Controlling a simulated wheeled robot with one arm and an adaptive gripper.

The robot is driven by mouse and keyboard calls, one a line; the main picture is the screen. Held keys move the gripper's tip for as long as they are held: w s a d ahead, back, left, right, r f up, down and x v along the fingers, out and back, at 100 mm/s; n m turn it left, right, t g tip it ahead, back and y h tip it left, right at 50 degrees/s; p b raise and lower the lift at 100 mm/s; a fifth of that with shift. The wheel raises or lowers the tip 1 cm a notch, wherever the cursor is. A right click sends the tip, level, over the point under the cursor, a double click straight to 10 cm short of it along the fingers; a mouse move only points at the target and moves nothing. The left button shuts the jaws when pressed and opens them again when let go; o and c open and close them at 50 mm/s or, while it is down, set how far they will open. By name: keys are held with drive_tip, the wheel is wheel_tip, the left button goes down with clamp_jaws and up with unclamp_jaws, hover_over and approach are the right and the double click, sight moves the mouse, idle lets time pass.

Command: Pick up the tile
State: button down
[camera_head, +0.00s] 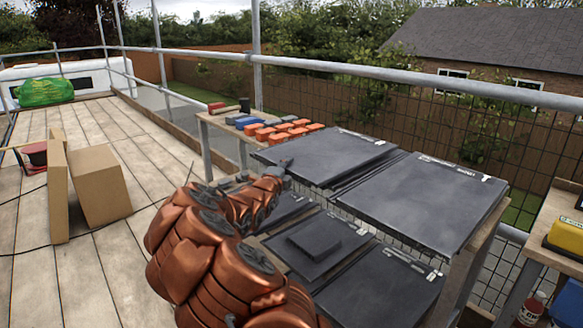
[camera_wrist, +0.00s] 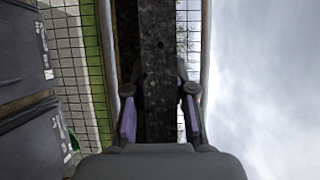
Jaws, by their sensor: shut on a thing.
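A dark slate tile (camera_head: 325,155) is at the back left of the upper level of the rack. My gripper (camera_head: 286,170) is at its near left edge, with the copper-coloured arm reaching up from below. In the wrist view, the two fingers of my gripper (camera_wrist: 160,98) stand on either side of a dark speckled slab, the tile (camera_wrist: 158,60), and are shut on it. The slab runs away from the gripper between the fingers. The finger contact is partly hidden, and I cannot tell whether the tile is clear of the stack.
Another large slate stack (camera_head: 425,200) lies to the right, with more tiles (camera_head: 375,290) on the lower level. Orange and blue blocks (camera_head: 285,130) sit on a bench behind. A metal guard rail (camera_head: 400,75) runs along the back. Cardboard boxes (camera_head: 98,185) stand left on the planks.

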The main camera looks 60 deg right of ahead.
drive_tip(key=shift+r, duration=0.65)
drive_tip(key=shift+a+r+p, duration=0.15)
drive_tip(key=shift+r+p, duration=0.15)
drive_tip(key=shift+r, duration=0.55)
drive_tip(key=s+r+p+v, duration=0.1)
drive_tip(key=s+v, duration=0.1)
drive_tip(key=v, duration=1.3)
drive_tip(key=shift+r, duration=0.35)
drive_tip(key=shift+a, duration=0.1)
drive_tip(key=c, duration=1.5)
unclamp_jaws()
clamp_jaws()
